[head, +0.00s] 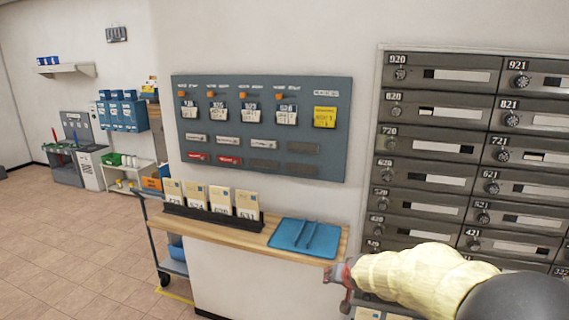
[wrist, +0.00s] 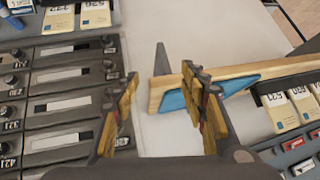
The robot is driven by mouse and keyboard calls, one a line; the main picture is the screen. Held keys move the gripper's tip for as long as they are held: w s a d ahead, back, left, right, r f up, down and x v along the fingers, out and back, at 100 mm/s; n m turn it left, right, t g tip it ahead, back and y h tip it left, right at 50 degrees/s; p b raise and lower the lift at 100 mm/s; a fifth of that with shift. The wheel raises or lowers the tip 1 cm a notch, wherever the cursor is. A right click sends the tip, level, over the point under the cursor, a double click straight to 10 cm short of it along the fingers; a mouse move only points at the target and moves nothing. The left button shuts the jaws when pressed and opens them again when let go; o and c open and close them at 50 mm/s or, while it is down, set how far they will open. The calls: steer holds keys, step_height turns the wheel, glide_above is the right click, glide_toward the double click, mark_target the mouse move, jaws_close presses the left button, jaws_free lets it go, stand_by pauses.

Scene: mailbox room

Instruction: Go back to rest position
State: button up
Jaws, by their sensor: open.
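My gripper (head: 340,282) shows in the head view at the lower right, at the end of my yellow-sleeved arm. It is beside the right end of the wooden shelf and in front of the lower mailboxes. In the wrist view my gripper (wrist: 160,105) has its two fingers spread apart. The shelf's wooden edge (wrist: 170,88) and part of the blue tray (wrist: 176,100) appear behind the right finger.
The grey mailbox bank (head: 440,150) fills the right side. The wooden shelf (head: 180,226) holds a blue tray (head: 290,248) and a black rack (head: 205,219) of cards. A grey board (head: 260,95) hangs above. A cart (head: 170,265) stands left of the shelf. The tiled floor (head: 70,250) at left is open.

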steer(key=s+d+r+n+g+p, duration=0.1)
steer(key=s+r, duration=0.5)
steer(key=s, duration=0.4)
steer(key=s+r, duration=0.7)
steer(key=s, duration=0.3)
steer(key=s+d+n+g+p, duration=0.1)
steer(key=s+g, duration=0.1)
steer(key=s, duration=1.8)
steer(key=shift+r+n, duration=0.35)
steer(key=shift+n, duration=0.05)
steer(key=shift+c, duration=0.3)
